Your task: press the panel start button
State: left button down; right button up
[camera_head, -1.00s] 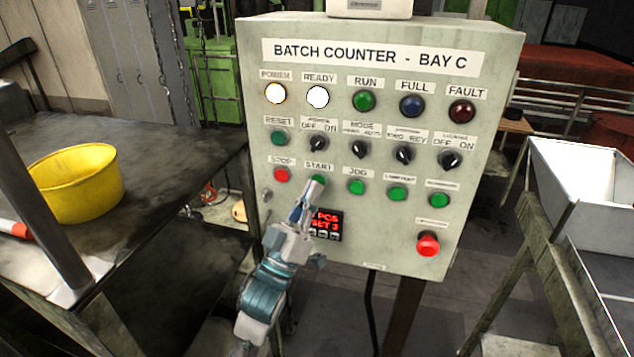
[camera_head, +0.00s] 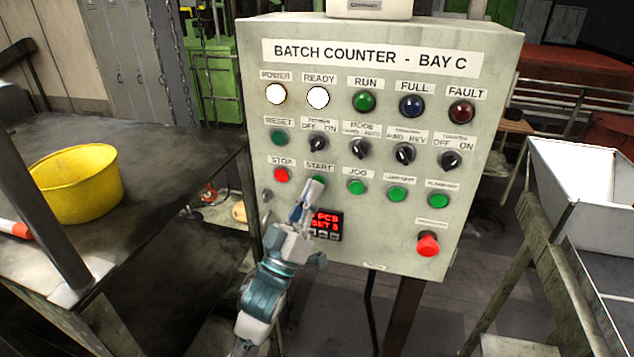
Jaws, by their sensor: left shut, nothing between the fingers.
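The grey panel (camera_head: 470,90) is labelled "BATCH COUNTER - BAY C". Its green START button (camera_head: 318,181) is in the lower button row, right of the red STOP button (camera_head: 281,174). My left gripper (camera_head: 314,186) is shut and empty. Its fingertips overlap the lower part of the START button in the picture and hide some of it; I cannot tell whether they touch it. The POWER lamp (camera_head: 276,94) and READY lamp (camera_head: 317,97) are lit white. The RUN lamp (camera_head: 364,101) is green and looks dim. My right gripper is not in view.
A red digital display (camera_head: 326,222) sits just below the fingers, partly hidden. A green JOG button (camera_head: 357,187) is to the right, and a red mushroom button (camera_head: 428,244) at lower right. A table with a yellow bowl (camera_head: 75,185) stands left; a white bin (camera_head: 580,180) stands right.

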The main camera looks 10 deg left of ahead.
pick_arm(q)
jog(key=shift+w+r, duration=0.1)
jog(key=shift+w, duration=0.15)
jog(key=shift+s, duration=0.1)
jog(key=shift+s+p, duration=0.15)
jog(key=shift+p, duration=0.2)
jog(key=shift+s, duration=0.2)
jog(key=s+p, duration=0.1)
jog(key=s, duration=0.4)
jog(key=shift+s+a+p, duration=0.1)
jog(key=shift+s+p, duration=0.3)
